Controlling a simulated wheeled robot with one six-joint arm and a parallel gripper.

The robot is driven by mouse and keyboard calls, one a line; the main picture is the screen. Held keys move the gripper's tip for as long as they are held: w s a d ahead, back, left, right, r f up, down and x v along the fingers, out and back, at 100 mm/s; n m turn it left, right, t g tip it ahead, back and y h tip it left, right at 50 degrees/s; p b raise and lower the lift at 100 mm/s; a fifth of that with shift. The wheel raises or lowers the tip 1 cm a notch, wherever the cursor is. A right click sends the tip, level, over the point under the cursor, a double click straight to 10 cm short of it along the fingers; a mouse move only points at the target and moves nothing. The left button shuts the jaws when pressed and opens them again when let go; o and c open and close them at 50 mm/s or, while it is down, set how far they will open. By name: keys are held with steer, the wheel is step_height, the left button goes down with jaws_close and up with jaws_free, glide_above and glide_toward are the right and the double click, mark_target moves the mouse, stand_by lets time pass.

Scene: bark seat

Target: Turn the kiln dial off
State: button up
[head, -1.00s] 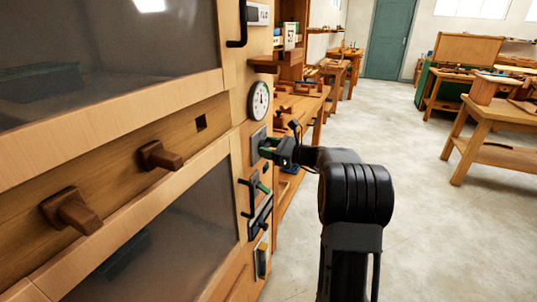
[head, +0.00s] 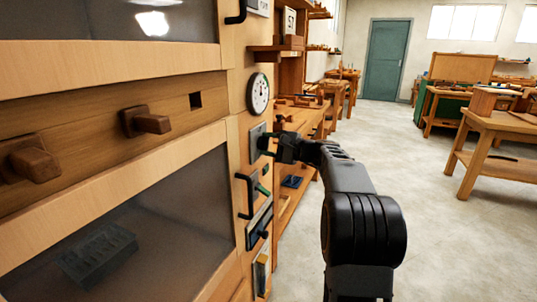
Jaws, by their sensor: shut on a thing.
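The kiln dial (head: 263,143) is a small dark knob on a grey plate on the front edge of the wooden cabinet, below a round white gauge (head: 258,93). My gripper (head: 272,143) reaches it from the right, level with the plate, and is shut on it. The jaws hide most of the dial, so its pointer and marks cannot be read.
Below are a plate with a green lever (head: 262,189) behind a black handle, a plate with a black knob (head: 262,234) and a yellow switch (head: 262,262). Wooden pegs (head: 147,121) stick out at left.

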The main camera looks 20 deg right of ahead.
steer(key=shift+f+n+b, duration=0.1)
steer(key=shift+n+b, duration=1.75)
steer(key=shift+n, duration=0.35)
steer(key=o, duration=0.9)
steer(key=p+v, duration=0.2)
steer(key=v, duration=1.2)
steer(key=shift+p, duration=0.35)
steer(key=shift+a, duration=0.1)
